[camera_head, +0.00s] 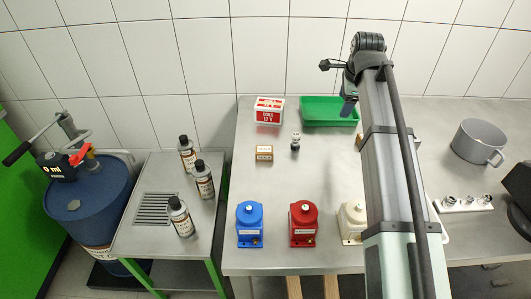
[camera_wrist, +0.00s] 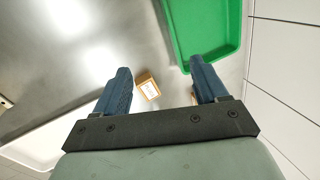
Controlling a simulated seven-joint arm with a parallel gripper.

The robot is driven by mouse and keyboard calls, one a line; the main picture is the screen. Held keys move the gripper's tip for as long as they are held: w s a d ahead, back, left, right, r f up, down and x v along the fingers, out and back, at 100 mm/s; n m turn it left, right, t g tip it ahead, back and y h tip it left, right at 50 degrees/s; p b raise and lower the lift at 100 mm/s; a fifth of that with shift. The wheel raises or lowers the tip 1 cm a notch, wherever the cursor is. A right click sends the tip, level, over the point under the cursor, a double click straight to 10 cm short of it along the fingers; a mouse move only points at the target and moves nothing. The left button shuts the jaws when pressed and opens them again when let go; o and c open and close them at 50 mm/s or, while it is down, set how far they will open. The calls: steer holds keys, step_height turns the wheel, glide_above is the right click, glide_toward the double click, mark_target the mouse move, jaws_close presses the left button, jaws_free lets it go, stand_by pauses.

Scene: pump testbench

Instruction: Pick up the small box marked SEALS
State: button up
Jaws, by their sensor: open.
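A small brown box (camera_head: 264,154) with a pale label stands on the steel bench in front of the red-and-white tub; its print is too small to read surely. A second small brown box (camera_head: 362,137) is mostly hidden behind my arm. In the wrist view, a small brown box (camera_wrist: 148,87) with a white label lies below and between my fingers, apart from them; its print is unreadable. I cannot tell which box is marked SEALS. My gripper (camera_head: 347,106) is open and empty, above the bench by the green tray; its two blue fingers show in the wrist view (camera_wrist: 160,68).
The green tray (camera_head: 310,123) lies by the wall, close to the right finger in the wrist view (camera_wrist: 203,62).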

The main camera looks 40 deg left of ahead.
steer(key=s+a+g+h, duration=0.1)
steer(key=s+a+g, duration=0.1)
steer(key=s+a, duration=0.7)
steer(key=r+n+h, duration=0.1)
steer(key=h, duration=0.1)
glide_above(266, 149)
steer(key=shift+g, duration=0.3)
steer(key=shift+f, duration=6.7)
steer(key=shift+c, duration=0.3)
steer(key=c, duration=1.1)
